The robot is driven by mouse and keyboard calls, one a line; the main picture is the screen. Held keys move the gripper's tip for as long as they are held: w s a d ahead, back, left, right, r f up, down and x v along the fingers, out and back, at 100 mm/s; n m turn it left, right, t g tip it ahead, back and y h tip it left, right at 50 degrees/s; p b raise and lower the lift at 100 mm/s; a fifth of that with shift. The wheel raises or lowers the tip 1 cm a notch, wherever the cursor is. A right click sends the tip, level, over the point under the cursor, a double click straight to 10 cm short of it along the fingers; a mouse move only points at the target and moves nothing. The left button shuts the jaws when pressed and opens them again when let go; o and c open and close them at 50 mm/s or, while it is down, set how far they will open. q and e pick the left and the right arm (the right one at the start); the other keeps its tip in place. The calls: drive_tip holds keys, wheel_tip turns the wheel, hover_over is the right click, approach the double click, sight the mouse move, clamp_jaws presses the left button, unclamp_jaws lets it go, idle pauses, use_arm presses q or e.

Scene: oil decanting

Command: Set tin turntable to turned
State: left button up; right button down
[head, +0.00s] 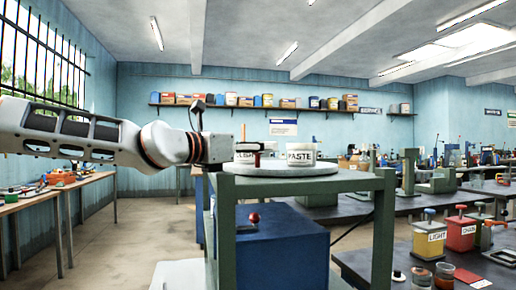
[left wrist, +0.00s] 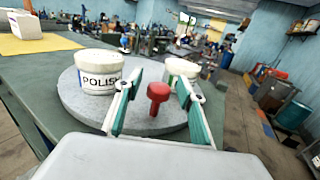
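The tin turntable (head: 272,172) is a round grey disc on top of the green frame; it also shows in the left wrist view (left wrist: 75,101). A white PASTE tin (head: 301,157) stands on it at the right in the head view. A POLISH tin (left wrist: 98,75) stands on its left side in the left wrist view. Another pale tin (left wrist: 181,68) shows behind the right finger. A red knob (left wrist: 158,94) stands upright on the disc. My left gripper (left wrist: 159,82) is open, its green-padded fingers on either side of the knob with gaps. My right gripper is out of view.
A blue box (head: 280,250) with a red ball knob (head: 254,217) sits inside the green frame (head: 384,225). A dark bench with LIGHT (head: 430,238) and CHAIN (head: 461,233) cans is at the right. A yellow mat (left wrist: 35,44) lies beyond the turntable.

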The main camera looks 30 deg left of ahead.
use_arm(q)
drive_tip(key=shift+v, duration=6)
